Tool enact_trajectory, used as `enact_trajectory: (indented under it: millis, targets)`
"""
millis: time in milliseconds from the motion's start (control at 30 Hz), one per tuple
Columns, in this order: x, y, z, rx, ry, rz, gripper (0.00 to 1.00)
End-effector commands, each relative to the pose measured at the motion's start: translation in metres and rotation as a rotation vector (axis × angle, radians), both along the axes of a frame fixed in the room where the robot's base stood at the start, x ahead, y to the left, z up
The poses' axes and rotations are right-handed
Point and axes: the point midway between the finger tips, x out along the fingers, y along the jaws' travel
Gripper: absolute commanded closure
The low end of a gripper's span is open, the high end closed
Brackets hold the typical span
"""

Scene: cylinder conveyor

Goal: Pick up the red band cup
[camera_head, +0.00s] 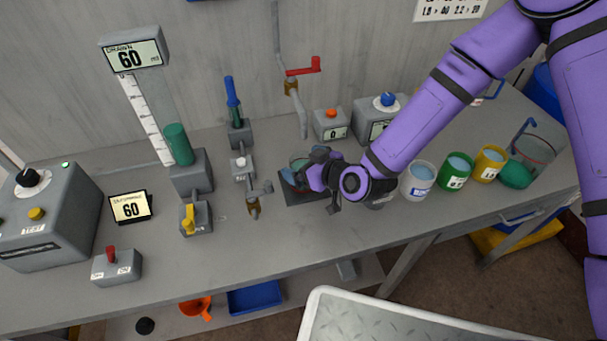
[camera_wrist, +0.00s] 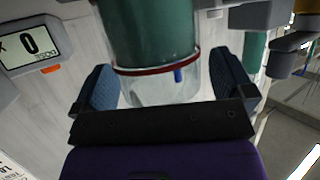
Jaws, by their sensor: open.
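The red band cup (camera_wrist: 150,88) is a clear cup with teal-green liquid, a red ring and a small blue mark on its wall. It fills the middle of the wrist view, between the two blue fingers of my gripper (camera_wrist: 165,85). The fingers are open, one on each side, with a visible gap at the left finger; contact at the right one is hard to tell. In the head view my gripper (camera_head: 304,176) reaches around the cup (camera_head: 299,163), hiding much of it. The cup stands over a dark plate (camera_head: 298,198) on the bench.
A white-label cup (camera_head: 418,182), a green cup (camera_head: 456,172) and a yellow cup (camera_head: 488,164) stand to the right, near a clear container (camera_head: 533,150). A grey display box (camera_head: 331,125) is behind the cup. A valve pipe (camera_head: 252,200) stands close on the left.

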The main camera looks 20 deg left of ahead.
Motion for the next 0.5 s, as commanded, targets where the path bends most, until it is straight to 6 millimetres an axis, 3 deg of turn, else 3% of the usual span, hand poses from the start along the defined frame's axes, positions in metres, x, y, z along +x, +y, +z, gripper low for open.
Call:
enact_trajectory:
  millis: [200, 500]
  targets:
    - [0.0004, 0.0002, -0.0002, 0.0, 0.0, 0.0, 0.02]
    - [0.0004, 0.0001, 0.0002, 0.001, -0.001, -0.001, 0.71]
